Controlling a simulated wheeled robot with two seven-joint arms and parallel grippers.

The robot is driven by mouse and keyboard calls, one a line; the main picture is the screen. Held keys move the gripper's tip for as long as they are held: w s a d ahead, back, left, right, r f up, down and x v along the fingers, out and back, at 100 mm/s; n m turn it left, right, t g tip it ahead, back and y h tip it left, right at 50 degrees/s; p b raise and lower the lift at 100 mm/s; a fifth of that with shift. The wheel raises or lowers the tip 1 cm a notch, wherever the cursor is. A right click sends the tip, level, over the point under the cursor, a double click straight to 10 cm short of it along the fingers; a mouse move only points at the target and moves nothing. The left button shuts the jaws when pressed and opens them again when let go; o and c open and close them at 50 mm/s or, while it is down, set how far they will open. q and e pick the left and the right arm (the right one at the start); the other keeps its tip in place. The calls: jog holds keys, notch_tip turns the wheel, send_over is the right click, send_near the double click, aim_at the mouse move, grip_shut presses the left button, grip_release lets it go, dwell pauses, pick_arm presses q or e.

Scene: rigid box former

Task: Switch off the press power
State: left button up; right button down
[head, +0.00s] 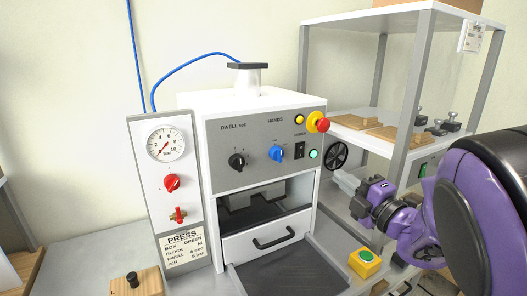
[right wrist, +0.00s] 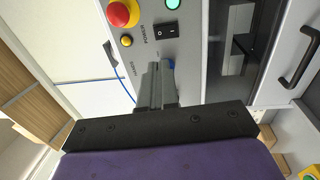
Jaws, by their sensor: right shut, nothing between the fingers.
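My right gripper (head: 343,180) is shut and empty, to the right of the press in the head view and apart from the switch. In the right wrist view its fingers (right wrist: 157,72) partly cover the blue knob (right wrist: 171,64). My left gripper is out of view.
A red emergency button (head: 318,122) sticks out at the panel's upper right, near a small yellow button (head: 299,119). A black handwheel (head: 336,156) is on the press side. A yellow box with a green button (head: 365,262) stands at the front right. A shelf (head: 350,140) holds wooden blocks.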

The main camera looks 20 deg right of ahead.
aim_at(302, 148)
jog(key=w+p, duration=0.2)
jog(key=w, duration=0.2)
jog(key=w+r+p, duration=0.1)
jog(key=w+p, duration=0.1)
jog(key=w, duration=0.2)
jog(key=w+a+p, duration=0.1)
jog(key=w+p, duration=0.1)
jog(key=w, duration=0.2)
jog(key=shift+w+r, duration=0.35)
jog(key=shift+w+f, duration=0.1)
jog(key=shift+w, duration=0.25)
